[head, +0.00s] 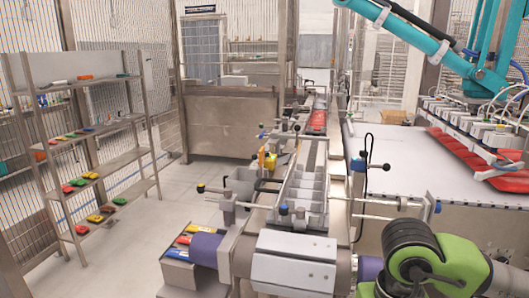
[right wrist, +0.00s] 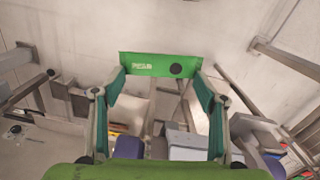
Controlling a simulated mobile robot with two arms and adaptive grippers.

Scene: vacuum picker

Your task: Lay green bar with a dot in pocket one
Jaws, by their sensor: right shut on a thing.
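A green bar with a dark round dot and small pale lettering (right wrist: 158,65) is held crosswise between the fingertips of my right gripper (right wrist: 160,78) in the right wrist view. The gripper is shut on the bar's two ends, and the bar is clear of any surface I can make out. In the head view my green right arm is at the lower right, but its fingers and the bar do not show. Grey metal compartments (head: 306,190) run along the conveyor in the middle of the head view. I cannot tell which is pocket one. My left gripper is in neither view.
A box with red, yellow and blue bars (head: 178,252) stands left of the white drum (head: 293,262). A shelf rack (head: 98,172) with coloured pieces stands at the left. A teal picker arm (head: 420,35) hangs over the white table (head: 400,165) at the right.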

